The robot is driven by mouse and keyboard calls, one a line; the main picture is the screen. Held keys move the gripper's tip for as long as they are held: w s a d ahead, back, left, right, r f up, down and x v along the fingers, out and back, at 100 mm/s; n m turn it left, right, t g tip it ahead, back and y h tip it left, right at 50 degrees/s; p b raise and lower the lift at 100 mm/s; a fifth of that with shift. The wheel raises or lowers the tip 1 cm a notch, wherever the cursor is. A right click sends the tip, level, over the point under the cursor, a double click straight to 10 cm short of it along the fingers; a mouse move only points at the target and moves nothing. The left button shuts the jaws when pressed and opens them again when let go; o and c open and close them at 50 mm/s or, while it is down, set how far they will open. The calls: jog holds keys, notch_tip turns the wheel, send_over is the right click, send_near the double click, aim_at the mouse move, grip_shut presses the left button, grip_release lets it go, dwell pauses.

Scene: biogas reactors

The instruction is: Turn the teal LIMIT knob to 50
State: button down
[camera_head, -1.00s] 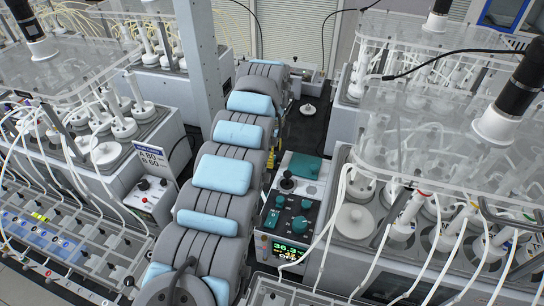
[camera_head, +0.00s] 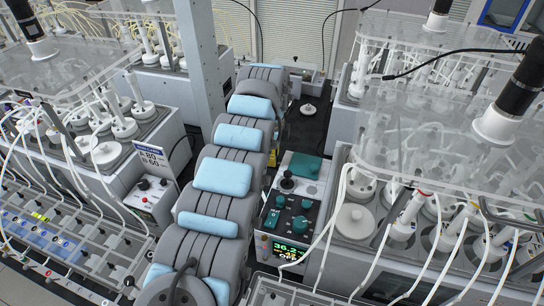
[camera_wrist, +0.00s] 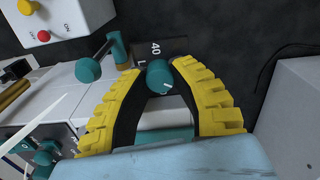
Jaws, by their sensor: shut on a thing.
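In the wrist view a round teal knob (camera_wrist: 159,77) sits between the fingertips of my gripper (camera_wrist: 158,72). A white mark shows on its face, but I cannot read its setting. A dark label plate (camera_wrist: 150,50) beside it shows "40" and an "L"; the rest of the lettering is hidden. My gripper's yellow-and-black fingers are closed on the knob from both sides. In the head view my arm covers most of this area, and the held knob is not visible there.
A teal-ended lever (camera_wrist: 90,70) stands close left of the knob. A white box with yellow and red buttons (camera_wrist: 44,35) is at upper left. In the head view a control box (camera_head: 290,205) with teal knobs and a lit display stands right of my arm. A sign (camera_head: 152,158) reads A 80, B 60.

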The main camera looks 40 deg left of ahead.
jog(key=shift+n, duration=1.6)
jog(key=c, duration=0.8)
grip_release()
jog(key=shift+r, duration=3.75)
jog(key=shift+c, duration=0.3)
